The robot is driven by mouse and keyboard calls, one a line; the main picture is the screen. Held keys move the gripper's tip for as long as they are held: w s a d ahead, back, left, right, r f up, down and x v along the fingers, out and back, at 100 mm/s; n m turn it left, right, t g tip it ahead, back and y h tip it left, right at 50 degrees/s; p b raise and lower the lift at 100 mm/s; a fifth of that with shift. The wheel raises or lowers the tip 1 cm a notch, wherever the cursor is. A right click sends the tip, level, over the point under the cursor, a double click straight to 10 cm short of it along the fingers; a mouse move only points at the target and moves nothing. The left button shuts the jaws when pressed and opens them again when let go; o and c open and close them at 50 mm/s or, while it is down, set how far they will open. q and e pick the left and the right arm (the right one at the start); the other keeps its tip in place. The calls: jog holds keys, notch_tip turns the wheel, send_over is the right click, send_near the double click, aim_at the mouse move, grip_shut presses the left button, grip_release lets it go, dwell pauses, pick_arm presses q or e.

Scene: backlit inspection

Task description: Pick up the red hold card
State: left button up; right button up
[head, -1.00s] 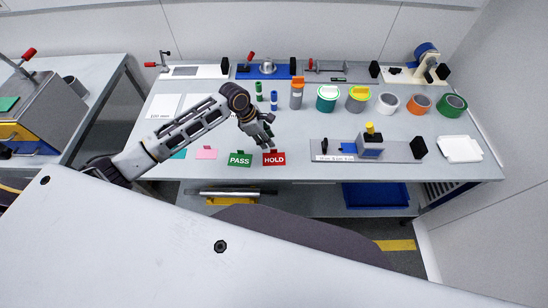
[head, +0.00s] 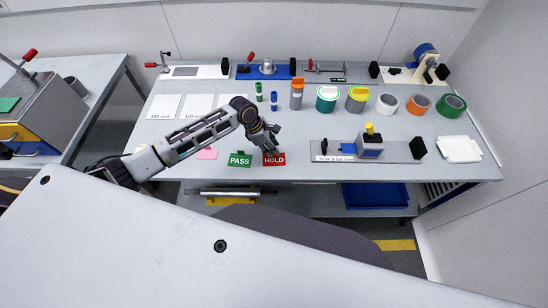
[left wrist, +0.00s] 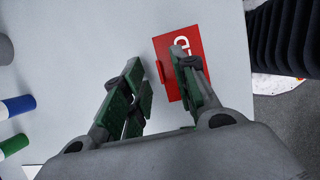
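The red hold card (head: 274,160) lies near the front edge of the bench, with white HOLD lettering. In the left wrist view the red card (left wrist: 166,50) is partly hidden behind one finger, and a small red tab stands at its side. My left gripper (head: 271,143) is just behind the card in the head view. In the left wrist view my left gripper (left wrist: 160,85) is open, its green-padded fingers apart with nothing held between them. One finger overlaps the card in the picture; I cannot tell if it touches. My right gripper is not in view.
The green PASS card (head: 240,160) lies just left of the red card, with a pink card (head: 207,154) further left. A grey fixture plate (head: 400,151) stands to the right. Green and blue markers (head: 273,100) and tape rolls stand behind. The bench front edge is close.

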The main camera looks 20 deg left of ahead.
pick_arm(q)
jog(key=shift+d+f, duration=0.25)
jog(key=shift+f, duration=0.35)
jog(key=shift+c, duration=0.3)
grip_shut()
